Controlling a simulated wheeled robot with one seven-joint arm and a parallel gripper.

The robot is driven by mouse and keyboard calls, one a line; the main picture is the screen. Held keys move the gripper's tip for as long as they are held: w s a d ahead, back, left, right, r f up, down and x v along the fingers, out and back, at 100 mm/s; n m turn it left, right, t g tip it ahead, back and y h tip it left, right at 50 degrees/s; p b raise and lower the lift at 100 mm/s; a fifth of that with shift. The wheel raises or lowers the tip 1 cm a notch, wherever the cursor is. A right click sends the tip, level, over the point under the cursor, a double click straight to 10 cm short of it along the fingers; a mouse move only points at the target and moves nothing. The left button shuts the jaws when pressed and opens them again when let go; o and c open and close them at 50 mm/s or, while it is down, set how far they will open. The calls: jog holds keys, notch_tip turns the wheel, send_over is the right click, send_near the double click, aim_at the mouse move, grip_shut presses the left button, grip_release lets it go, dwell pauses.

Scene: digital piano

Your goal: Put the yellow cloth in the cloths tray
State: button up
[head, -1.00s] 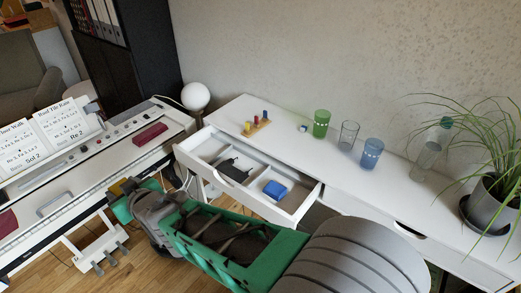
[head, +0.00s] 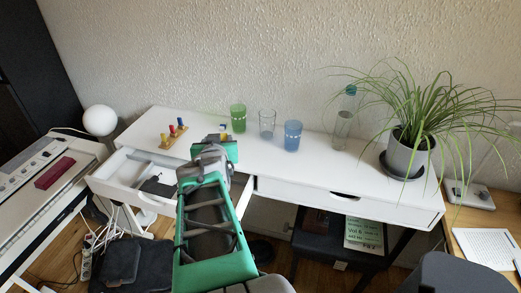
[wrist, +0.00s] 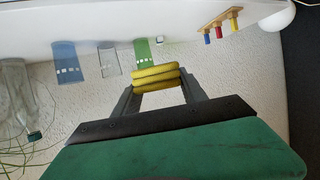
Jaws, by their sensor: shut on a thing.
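My gripper (wrist: 157,82) is shut on the yellow cloth (wrist: 155,73), a folded bundle between the fingertips in the wrist view. In the head view my gripper (head: 221,138) is over the white desk, in front of the green glass, and the cloth is mostly hidden by it. The open desk drawer (head: 114,190) has compartments and is below and left of my gripper. A black object (head: 158,188) lies in it. My arm hides the drawer's right part, where a blue folded cloth showed earlier. I cannot make out a separate cloths tray.
A green glass (head: 238,118), a clear glass (head: 267,124), a blue glass (head: 292,136) and a bottle (head: 343,125) stand along the desk. A wooden peg toy (head: 173,136) is at left, a potted plant (head: 408,155) at right.

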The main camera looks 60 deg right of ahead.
jog(key=s+d+m+g+h, duration=0.1)
jog(key=s+d+m+g, duration=0.15)
jog(key=s, duration=0.45)
jog(key=s+d+m+g+h, duration=0.1)
jog(key=s+d+m+g, duration=0.1)
jog(key=s+d, duration=0.35)
send_over(266, 151)
jog(key=shift+g, duration=0.25)
jog(key=f, duration=0.9)
jog(key=shift+s+a+f, duration=0.1)
jog(key=shift+s+a, duration=0.05)
jog(key=shift+a, duration=0.1)
notch_tip(266, 151, down, 3)
jog(key=shift+d+r, duration=0.15)
jog(key=shift+r, duration=0.05)
jog(key=shift+f, duration=0.4)
jog(key=shift+f+b, duration=0.2)
jog(key=shift+b, duration=0.1)
jog(key=o, duration=1.3)
